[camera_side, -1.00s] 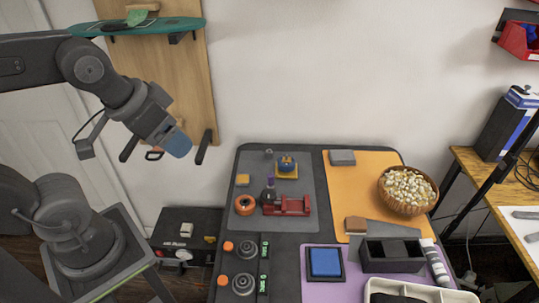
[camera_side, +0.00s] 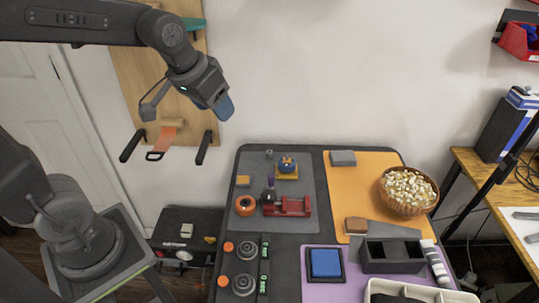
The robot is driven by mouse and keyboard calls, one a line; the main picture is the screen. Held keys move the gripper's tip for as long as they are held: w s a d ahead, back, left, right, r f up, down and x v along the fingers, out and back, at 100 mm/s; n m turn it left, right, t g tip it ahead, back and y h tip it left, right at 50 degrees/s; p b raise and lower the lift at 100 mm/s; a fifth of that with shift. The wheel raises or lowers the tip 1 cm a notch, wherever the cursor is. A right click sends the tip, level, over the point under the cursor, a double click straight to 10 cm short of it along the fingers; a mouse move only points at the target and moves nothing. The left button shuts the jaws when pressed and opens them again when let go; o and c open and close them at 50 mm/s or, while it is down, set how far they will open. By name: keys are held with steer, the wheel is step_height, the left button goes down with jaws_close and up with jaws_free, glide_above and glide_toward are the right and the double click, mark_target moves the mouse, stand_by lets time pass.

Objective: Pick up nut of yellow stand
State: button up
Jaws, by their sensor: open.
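The yellow stand (camera_side: 287,176) sits at the back of the grey mat, as a small yellow base with a round blue and orange part (camera_side: 287,162) on top. A nut cannot be made out clearly on it at this size.
The grey mat (camera_side: 307,230) also bears a red vise (camera_side: 290,207), an orange ring (camera_side: 245,205), a yellow block (camera_side: 243,181) and a small grey piece (camera_side: 269,154). An orange mat (camera_side: 345,178) with a bowl (camera_side: 408,190) lies right. Air above the stand is clear.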

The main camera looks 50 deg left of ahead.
steer(key=w+a+f+n, duration=0.1)
steer(key=w+a+f, duration=0.1)
steer(key=w, duration=0.3)
steer(key=w+a+f, duration=0.2)
steer(key=w+f, duration=0.1)
steer(key=w, duration=0.3)
steer(key=n+g, duration=0.2)
glide_toward(269, 158)
steer(key=shift+w+a+f+y, duration=0.2)
steer(key=shift+w+f, duration=0.1)
steer(key=shift+f, duration=0.25)
steer(key=shift+w+a+f+y, duration=0.15)
steer(key=shift+w+f, duration=0.15)
steer(key=shift+f, duration=0.25)
steer(key=shift+w+x, duration=0.2)
steer(key=shift+x, duration=1.25)
steer(key=shift+w+x, duration=0.15)
steer(key=shift+x, duration=1.3)
steer(key=shift+r, duration=0.15)
steer(key=shift+c, duration=0.3)
steer(key=c, duration=0.9)
steer(key=shift+c, duration=0.2)
